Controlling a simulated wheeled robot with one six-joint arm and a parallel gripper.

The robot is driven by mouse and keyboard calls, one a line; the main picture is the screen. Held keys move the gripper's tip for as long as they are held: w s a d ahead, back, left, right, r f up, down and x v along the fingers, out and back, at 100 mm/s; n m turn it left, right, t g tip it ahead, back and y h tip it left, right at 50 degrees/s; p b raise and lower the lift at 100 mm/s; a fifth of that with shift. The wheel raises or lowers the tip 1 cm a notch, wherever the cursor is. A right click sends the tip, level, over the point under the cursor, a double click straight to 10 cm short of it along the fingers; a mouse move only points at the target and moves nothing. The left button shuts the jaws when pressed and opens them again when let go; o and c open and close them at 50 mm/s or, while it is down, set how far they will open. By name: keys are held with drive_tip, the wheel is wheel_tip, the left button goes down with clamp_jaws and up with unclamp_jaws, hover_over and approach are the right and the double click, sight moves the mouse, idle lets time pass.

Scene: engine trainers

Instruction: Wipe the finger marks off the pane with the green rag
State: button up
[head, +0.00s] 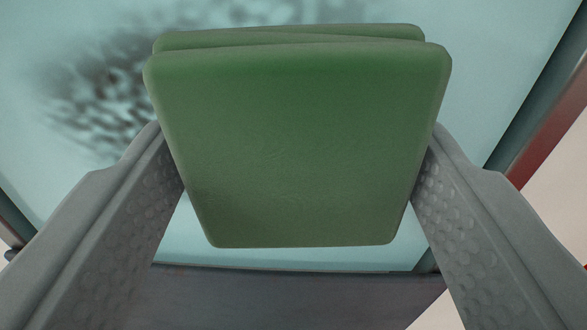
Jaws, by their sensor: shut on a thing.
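The green rag (300,150) is a folded pad held between the two grey fingers of my gripper (298,175). My gripper is shut on its left and right sides. The pale blue pane (500,60) fills the view behind the rag. Dark, blotchy finger marks (95,95) show on the pane at the upper left and run along the top behind the rag. The rag hides the middle of the pane and part of the marks. I cannot tell whether the rag touches the pane.
A dark frame edge (290,290) runs along the bottom of the pane. A frame side with a reddish-brown outer face (550,125) slants along the right. Pale surface shows beyond the frame at the lower right.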

sight(431, 136)
drive_tip(key=shift+d, duration=1.45)
drive_tip(key=shift+a, duration=5.95)
drive_tip(key=shift+a+r, duration=0.1)
drive_tip(key=shift+r, duration=0.8)
drive_tip(key=shift+d, duration=6.1)
drive_tip(key=shift+a, duration=6)
